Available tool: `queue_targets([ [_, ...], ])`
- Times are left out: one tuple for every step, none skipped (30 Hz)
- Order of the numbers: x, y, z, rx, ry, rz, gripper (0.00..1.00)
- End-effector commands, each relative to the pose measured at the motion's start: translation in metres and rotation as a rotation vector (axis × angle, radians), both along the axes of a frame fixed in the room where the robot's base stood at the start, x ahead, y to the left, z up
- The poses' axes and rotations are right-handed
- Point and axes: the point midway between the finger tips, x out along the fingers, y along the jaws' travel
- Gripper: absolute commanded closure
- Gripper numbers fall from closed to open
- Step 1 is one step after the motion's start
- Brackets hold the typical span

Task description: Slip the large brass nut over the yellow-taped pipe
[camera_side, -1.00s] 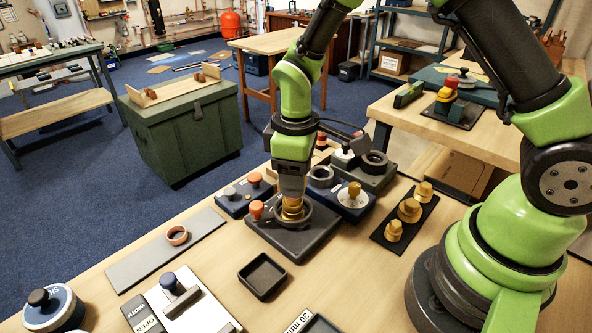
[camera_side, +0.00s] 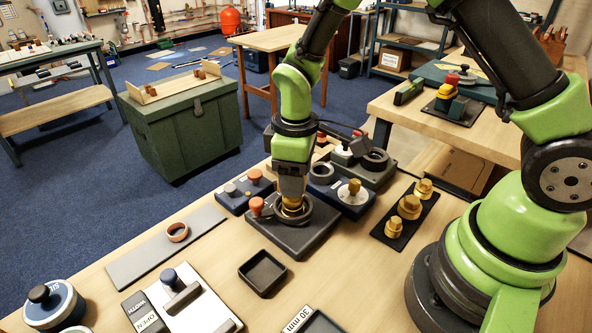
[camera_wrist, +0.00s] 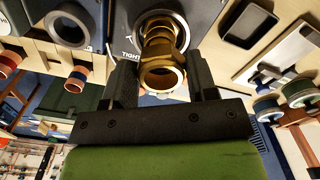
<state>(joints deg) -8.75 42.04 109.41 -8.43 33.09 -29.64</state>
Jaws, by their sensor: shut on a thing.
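My gripper (camera_side: 292,199) points down over a dark square block (camera_side: 305,238) in the side view. It is shut on a brass nut (camera_wrist: 160,72), which shows between the two dark fingers in the wrist view. The brass sits at a round opening in the block (camera_wrist: 108,15), beside the lettering "TIGHT". In the side view my fingers hide most of the held brass, and I cannot tell how deep it sits. Several brass nuts (camera_side: 410,207) stand on a black strip to the right. I cannot make out a yellow-taped pipe.
An orange knob (camera_side: 256,206) is close to my gripper's left. Blue blocks (camera_side: 245,193) and a grey block with dark rings (camera_side: 372,168) stand behind.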

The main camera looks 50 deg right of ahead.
Motion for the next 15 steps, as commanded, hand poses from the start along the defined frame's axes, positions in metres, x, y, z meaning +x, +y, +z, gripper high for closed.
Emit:
queue_targets([
  [-0.0001,0.0,-0.0009,0.0,0.0,0.0,0.72],
  [-0.0001,0.0,-0.0014,0.0,0.0,0.0,0.72],
  [0.0,0.0,-0.002,0.0,0.0,0.0,0.72],
  [0.0,0.0,-0.0024,0.0,0.0,0.0,0.72],
  [0.0,0.0,-0.0029,0.0,0.0,0.0,0.72],
  [0.0,0.0,-0.0035,0.0,0.0,0.0,0.72],
  [0.0,0.0,-0.004,0.0,0.0,0.0,0.72],
  [0.0,0.0,-0.0045,0.0,0.0,0.0,0.72],
  [-0.0001,0.0,-0.0051,0.0,0.0,0.0,0.72],
  [-0.0001,0.0,-0.0056,0.0,0.0,0.0,0.72],
  [-0.0001,0.0,-0.0061,0.0,0.0,0.0,0.72],
  [-0.0002,-0.0001,-0.0066,0.0,0.001,0.0,0.72],
  [-0.0002,0.0,-0.0071,0.0,0.001,0.0,0.72],
  [-0.0002,0.0,-0.0075,0.0,0.001,0.0,0.72],
  [-0.0002,0.0,-0.0081,0.0,0.001,0.0,0.72],
])
